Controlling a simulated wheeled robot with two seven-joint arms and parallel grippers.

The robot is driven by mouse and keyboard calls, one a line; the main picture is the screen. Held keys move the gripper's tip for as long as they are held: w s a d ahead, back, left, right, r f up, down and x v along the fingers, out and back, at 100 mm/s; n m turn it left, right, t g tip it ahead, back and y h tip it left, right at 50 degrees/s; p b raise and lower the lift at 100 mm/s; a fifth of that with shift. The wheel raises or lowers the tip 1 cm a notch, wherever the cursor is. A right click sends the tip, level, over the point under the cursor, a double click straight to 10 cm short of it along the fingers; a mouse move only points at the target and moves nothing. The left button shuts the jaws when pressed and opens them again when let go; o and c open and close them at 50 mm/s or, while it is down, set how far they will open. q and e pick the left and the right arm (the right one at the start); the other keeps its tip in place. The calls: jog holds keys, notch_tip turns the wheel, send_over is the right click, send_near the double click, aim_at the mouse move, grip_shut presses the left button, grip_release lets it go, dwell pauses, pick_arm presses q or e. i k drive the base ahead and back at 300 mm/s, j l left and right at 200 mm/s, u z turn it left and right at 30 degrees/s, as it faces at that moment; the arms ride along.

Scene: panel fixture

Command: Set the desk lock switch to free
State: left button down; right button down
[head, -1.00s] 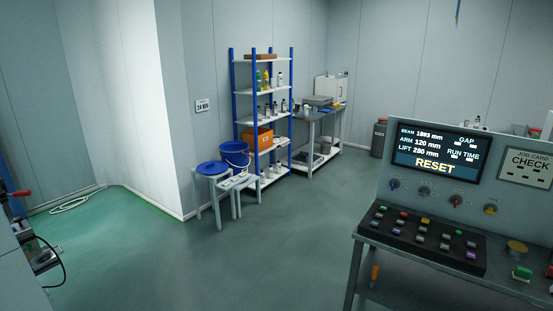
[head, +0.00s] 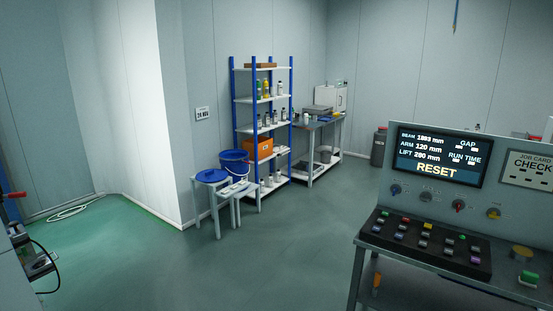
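A grey control desk (head: 385,240) stands at the right, cut off by the picture's edge. Its screen (head: 437,157) reads BEAM 1883 mm, ARM 120 mm, LIFT 280 mm, GAP, RUN TIME and RESET. Below the screen is a row of knobs: a blue one (head: 396,190), a grey one (head: 425,196), a red one (head: 458,206) and a yellow one (head: 493,213). Their labels are too small to read, so I cannot tell which is the lock switch or how it is set. Neither of my grippers is in view.
A black button panel (head: 420,246) lies on the desk top, with a green button (head: 528,279) to its right. A blue shelf rack (head: 262,130), a workbench (head: 320,125) and stools with a blue bucket (head: 234,162) stand behind. The floor left of the desk is clear.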

aim_at(493, 215)
jog(key=z, duration=1.4)
